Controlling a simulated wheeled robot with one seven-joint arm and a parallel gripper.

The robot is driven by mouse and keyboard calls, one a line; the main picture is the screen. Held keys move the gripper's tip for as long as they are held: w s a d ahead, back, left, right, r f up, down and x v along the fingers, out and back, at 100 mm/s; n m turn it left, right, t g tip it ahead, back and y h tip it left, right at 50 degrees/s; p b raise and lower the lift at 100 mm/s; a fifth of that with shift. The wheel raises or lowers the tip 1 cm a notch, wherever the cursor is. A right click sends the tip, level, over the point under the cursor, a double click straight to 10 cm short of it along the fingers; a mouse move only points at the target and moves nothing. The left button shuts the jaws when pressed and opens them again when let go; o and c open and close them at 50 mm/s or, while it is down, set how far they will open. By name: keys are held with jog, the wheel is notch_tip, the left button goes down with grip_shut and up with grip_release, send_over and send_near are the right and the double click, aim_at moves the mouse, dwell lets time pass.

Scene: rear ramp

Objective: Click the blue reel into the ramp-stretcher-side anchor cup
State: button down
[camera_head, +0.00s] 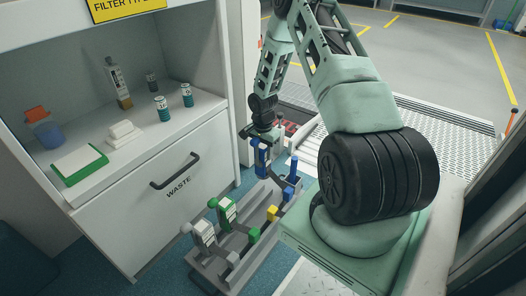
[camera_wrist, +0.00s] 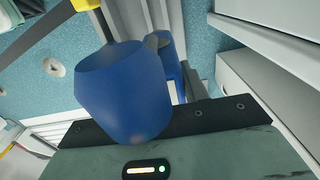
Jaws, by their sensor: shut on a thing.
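The blue reel (camera_head: 262,158) is upright directly below my gripper (camera_head: 264,139) in the head view, at the far end of the grey rack. My gripper is shut on it. In the wrist view a large blue rounded body (camera_wrist: 124,92) fills the space before the gripper's dark edge, with a second blue part (camera_wrist: 171,62) behind it. The fingertips are hidden there. A pale round fitting with a dark centre (camera_wrist: 54,67) lies in the teal floor; I cannot tell whether it is the ramp-stretcher-side anchor cup.
The grey rack (camera_head: 228,272) holds a green reel (camera_head: 227,210), a white reel (camera_head: 203,232), and yellow (camera_head: 272,212) and blue (camera_head: 290,188) end pieces. The waste cabinet (camera_head: 160,190) stands close on the left. A metal ramp (camera_head: 445,140) lies behind my arm.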

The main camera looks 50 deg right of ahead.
aim_at(263, 146)
jog(key=shift+r, duration=0.2)
jog(key=shift+r+p, duration=1.35)
jog(key=shift+p, duration=0.2)
